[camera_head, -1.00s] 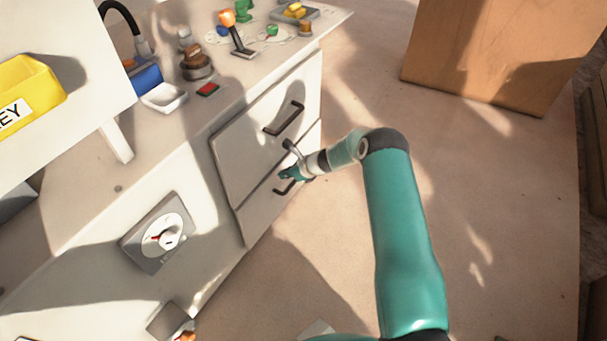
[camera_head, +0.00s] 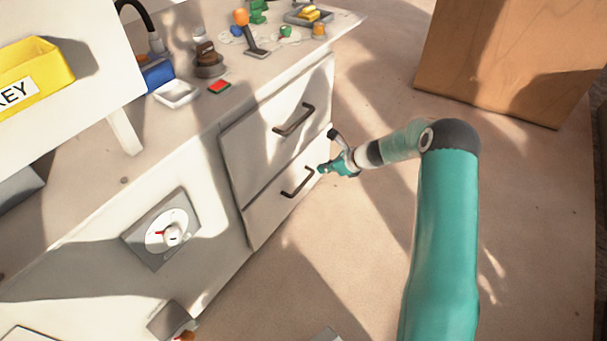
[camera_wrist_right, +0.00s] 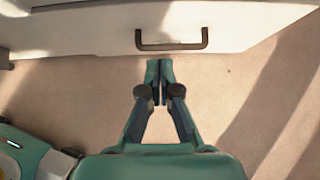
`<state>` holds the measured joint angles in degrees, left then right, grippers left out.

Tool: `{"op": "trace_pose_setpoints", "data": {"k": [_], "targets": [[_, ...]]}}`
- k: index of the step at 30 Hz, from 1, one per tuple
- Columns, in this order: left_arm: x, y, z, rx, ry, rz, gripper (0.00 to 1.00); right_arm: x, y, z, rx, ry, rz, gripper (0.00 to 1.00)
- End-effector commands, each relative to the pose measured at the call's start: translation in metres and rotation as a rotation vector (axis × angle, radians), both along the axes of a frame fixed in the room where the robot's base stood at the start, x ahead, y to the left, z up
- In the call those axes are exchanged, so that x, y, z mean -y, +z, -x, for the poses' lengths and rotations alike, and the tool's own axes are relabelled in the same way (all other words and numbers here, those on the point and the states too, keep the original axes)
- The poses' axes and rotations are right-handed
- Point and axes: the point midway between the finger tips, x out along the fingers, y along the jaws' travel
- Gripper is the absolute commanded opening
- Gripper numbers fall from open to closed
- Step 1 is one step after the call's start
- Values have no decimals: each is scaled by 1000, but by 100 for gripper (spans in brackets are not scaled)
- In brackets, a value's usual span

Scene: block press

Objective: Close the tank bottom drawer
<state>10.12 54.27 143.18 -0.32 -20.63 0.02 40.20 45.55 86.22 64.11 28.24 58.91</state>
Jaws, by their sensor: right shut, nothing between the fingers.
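The bottom drawer (camera_head: 280,202) is in the white cabinet under the counter. Its front looks about flush with the drawer above it, and its dark handle (camera_head: 297,182) faces the open floor. My right gripper (camera_head: 325,168) is shut and empty, just out from the drawer's far upper part and apart from the handle. In the right wrist view the shut fingertips (camera_wrist_right: 159,64) point at a drawer front (camera_wrist_right: 90,30) with a dark handle (camera_wrist_right: 171,46) just ahead of them. My left gripper is not in view.
The upper drawer (camera_head: 275,135) has its own dark handle (camera_head: 294,119). A dial (camera_head: 168,231) sits on the cabinet front at left. A large brown box (camera_head: 500,60) stands at back right. The floor between is clear.

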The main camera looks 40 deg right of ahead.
Motion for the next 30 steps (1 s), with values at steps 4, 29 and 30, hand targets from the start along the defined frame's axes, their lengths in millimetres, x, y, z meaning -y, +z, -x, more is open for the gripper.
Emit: {"op": "trace_pose_setpoints", "data": {"k": [4,29,30], "targets": [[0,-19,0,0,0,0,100,12,-7,-7,-7,-2,5,0],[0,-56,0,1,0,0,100,-22,-75,-101,-8,-2,4,0],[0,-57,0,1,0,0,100,-23,-75,-104,-9,-1,5,0]]}}
